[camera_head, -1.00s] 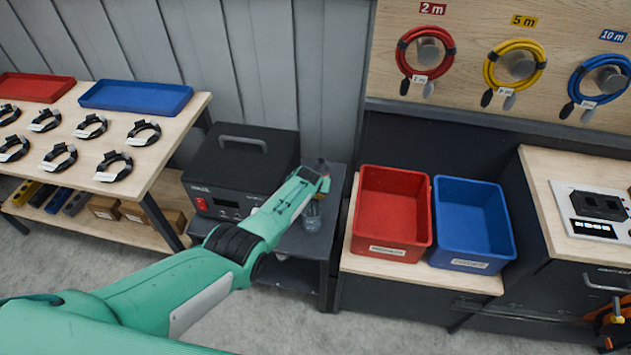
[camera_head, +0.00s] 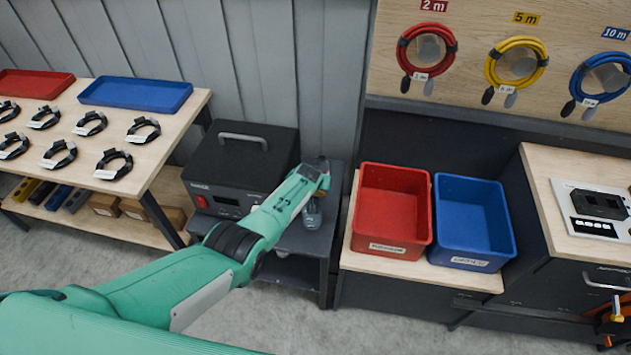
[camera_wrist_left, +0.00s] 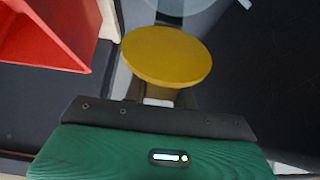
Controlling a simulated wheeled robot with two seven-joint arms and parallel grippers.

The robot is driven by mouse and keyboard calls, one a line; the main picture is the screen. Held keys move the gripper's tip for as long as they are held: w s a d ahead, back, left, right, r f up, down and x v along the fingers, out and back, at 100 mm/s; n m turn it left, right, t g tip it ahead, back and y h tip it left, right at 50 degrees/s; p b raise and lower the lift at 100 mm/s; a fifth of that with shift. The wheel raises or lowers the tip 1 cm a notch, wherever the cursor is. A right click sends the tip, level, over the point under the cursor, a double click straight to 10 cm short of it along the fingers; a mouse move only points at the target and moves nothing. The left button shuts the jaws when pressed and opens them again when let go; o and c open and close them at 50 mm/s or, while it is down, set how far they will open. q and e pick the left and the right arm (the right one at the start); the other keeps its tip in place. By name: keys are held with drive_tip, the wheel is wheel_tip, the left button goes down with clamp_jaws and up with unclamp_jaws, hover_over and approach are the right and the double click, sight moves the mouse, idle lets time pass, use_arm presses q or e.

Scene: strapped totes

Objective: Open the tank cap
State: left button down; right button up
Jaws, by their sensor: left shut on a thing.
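My left arm reaches over a small dark stand, and my left gripper (camera_head: 315,196) points down at a small clear-grey tank (camera_head: 312,217). In the left wrist view a round yellow cap (camera_wrist_left: 167,56) lies flat side toward the camera at my left gripper (camera_wrist_left: 160,94). The gripper is shut on the cap, and the cap hides most of the fingers. A pale round rim of the tank (camera_wrist_left: 196,8) shows behind the cap. I cannot tell whether the cap is still seated on the tank. My right gripper is not in view.
A black power unit (camera_head: 240,165) stands left of the tank. A red bin (camera_head: 390,245) and a blue bin (camera_head: 475,258) stand to the right. A wooden table (camera_head: 150,172) with several cable loops is at the left. Coiled cables hang on the back board (camera_head: 470,85).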

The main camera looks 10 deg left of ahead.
use_arm(q)
drive_tip(key=shift+s+f, duration=0.1)
drive_tip(key=shift+f, duration=0.05)
drive_tip(key=c, duration=1.3)
unclamp_jaws()
drive_tip(key=shift+c, duration=0.2)
drive_tip(key=shift+o, duration=1.1)
drive_tip(key=shift+f, duration=0.1)
drive_tip(key=p+v, duration=0.2)
drive_tip(key=v, duration=0.1)
drive_tip(key=shift+r+p, duration=0.25)
drive_tip(key=shift+p, duration=0.1)
drive_tip(key=shift+p+v, duration=0.35)
drive_tip(key=shift+v, duration=0.85)
drive_tip(key=v, duration=0.8)
